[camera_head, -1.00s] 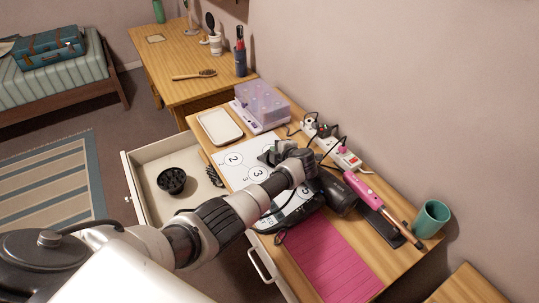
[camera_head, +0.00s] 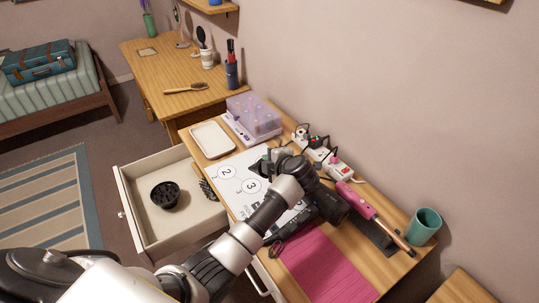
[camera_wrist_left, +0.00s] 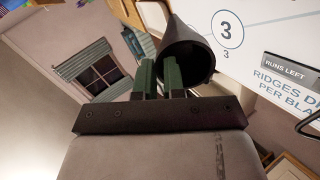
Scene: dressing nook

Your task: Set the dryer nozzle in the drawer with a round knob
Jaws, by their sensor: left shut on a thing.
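My left gripper (camera_head: 277,158) is over the printed sheet on the dresser top. It is shut on the dryer nozzle (camera_wrist_left: 188,48), a dark flared cone, which shows between and beyond the green fingertips (camera_wrist_left: 160,76) in the left wrist view. In the head view the nozzle (camera_head: 258,168) is small and partly hidden by the gripper. The drawer with a round knob (camera_head: 122,214) stands open to the left, its pale inside (camera_head: 160,222) visible. In it are a black round toothed attachment (camera_head: 165,195) and a partly hidden brush (camera_head: 207,189). My right gripper is not in view.
On the dresser are a white tray (camera_head: 212,139), a purple case (camera_head: 253,115), a power strip (camera_head: 325,160), a dark dryer (camera_head: 328,203), a pink styling iron (camera_head: 355,199), a pink mat (camera_head: 325,267) and a teal cup (camera_head: 424,226). A bar-handled drawer (camera_head: 262,281) is at front.

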